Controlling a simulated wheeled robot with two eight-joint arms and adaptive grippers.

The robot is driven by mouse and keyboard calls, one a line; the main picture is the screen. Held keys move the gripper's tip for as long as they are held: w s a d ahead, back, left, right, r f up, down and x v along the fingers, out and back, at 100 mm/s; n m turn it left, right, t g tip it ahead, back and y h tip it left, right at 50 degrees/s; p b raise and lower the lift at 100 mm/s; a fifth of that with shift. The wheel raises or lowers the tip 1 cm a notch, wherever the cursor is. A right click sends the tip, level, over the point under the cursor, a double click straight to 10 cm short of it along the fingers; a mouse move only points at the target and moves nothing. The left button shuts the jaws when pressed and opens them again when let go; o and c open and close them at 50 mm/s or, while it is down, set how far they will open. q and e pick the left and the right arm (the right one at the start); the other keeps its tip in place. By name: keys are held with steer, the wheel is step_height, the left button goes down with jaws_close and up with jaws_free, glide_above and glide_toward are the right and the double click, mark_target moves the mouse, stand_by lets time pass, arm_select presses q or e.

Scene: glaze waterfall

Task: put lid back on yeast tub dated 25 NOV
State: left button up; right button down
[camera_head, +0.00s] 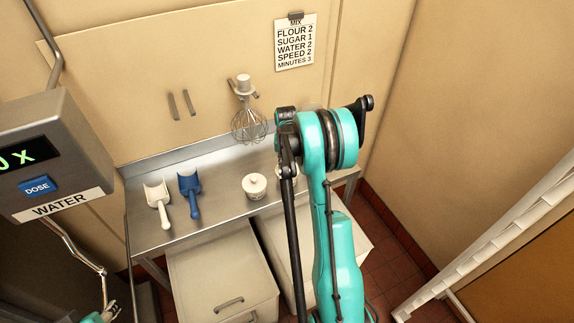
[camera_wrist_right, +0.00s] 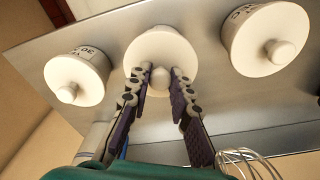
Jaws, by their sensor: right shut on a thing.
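In the right wrist view my right gripper (camera_wrist_right: 158,68) has its two fingers on either side of the knob of a round cream lid (camera_wrist_right: 159,45), and is shut on it. Whether a tub is under this lid is hidden. A lidded tub (camera_wrist_right: 77,77) stands to its left, its label partly reading "30". Another lidded tub (camera_wrist_right: 266,40) stands to its right, its label mostly cut off. No label reading 25 NOV can be read. In the head view one lidded tub (camera_head: 254,187) shows on the steel table; my right arm hides the right gripper. A bit of my left gripper (camera_head: 111,310) shows at the bottom left.
On the steel table (camera_head: 222,195) lie a white scoop (camera_head: 158,203) and a blue scoop (camera_head: 190,190). A whisk (camera_head: 249,122) hangs on the wall behind. A water dispenser (camera_head: 55,150) juts in at left. Bins (camera_head: 222,275) stand below the table.

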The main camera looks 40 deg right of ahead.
steer(key=c, duration=0.8)
jaws_free()
steer(key=shift+r, duration=0.15)
steer(key=shift+r+p, duration=1.85)
steer(key=shift+r, duration=1.55)
jaws_close()
